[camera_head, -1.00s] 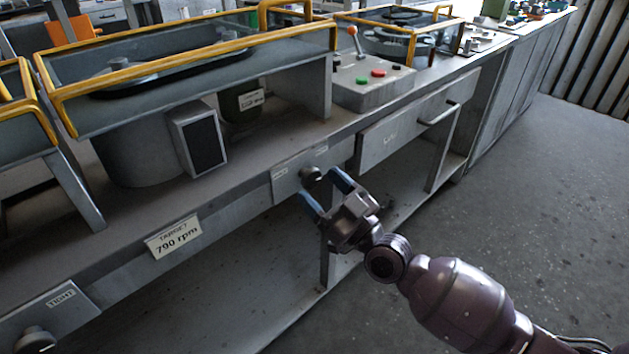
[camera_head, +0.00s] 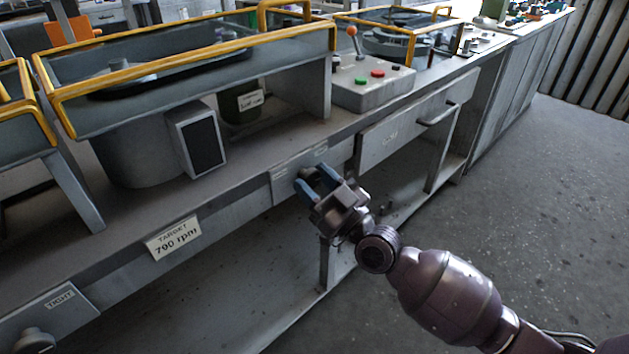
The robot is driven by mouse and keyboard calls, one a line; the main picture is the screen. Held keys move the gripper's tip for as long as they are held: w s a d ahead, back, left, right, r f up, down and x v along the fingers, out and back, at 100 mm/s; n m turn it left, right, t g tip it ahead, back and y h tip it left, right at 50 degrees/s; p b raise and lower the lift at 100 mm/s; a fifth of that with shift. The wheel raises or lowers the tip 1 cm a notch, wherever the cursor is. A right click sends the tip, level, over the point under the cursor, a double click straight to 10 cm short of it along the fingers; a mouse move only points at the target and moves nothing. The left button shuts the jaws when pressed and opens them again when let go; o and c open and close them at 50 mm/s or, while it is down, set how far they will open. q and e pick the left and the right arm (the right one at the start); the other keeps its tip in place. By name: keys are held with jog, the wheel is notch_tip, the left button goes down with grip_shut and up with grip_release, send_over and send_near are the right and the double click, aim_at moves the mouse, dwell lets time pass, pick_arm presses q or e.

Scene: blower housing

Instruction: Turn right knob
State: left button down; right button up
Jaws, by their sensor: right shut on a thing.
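The right knob (camera_head: 308,172) is a dark round knob on a grey plate (camera_head: 286,179) on the bench's front face. My right gripper (camera_head: 313,179) has its two blue fingers around the knob, one on each side, and is shut on it. The fingers hide most of the knob, so I cannot tell its turn angle. My left gripper is not in view.
Another knob (camera_head: 34,341) sits at the lower left, below a "TIGHT" label. A target rpm sign (camera_head: 174,238) hangs on the front edge. A drawer handle (camera_head: 439,115) juts out at right. A control box (camera_head: 372,85) stands on the bench. The floor at right is clear.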

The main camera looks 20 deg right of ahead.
jog(key=shift+r+m+t+h+p, duration=0.3)
jog(key=shift+m+h+p, duration=0.3)
jog(key=shift+m, duration=0.4)
jog(key=m+h+p, duration=0.2)
jog(key=m, duration=0.2)
jog(key=shift+r+t, duration=0.1)
jog(key=shift+t, duration=0.2)
jog(key=m+h+p, duration=0.1)
jog(key=m+p, duration=0.1)
jog(key=m, duration=0.1)
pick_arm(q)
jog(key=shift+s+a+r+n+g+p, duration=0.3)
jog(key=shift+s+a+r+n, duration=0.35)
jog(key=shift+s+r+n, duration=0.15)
pick_arm(e)
jog(key=shift+f+m+h, duration=0.25)
jog(key=shift+m+h, duration=0.35)
jog(key=shift+m, duration=0.3)
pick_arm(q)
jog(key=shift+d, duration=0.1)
pick_arm(e)
jog(key=shift+f, duration=0.2)
jog(key=o, duration=0.9)
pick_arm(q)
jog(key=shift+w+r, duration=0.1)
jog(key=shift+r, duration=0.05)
pick_arm(e)
jog(key=shift+o, duration=0.2)
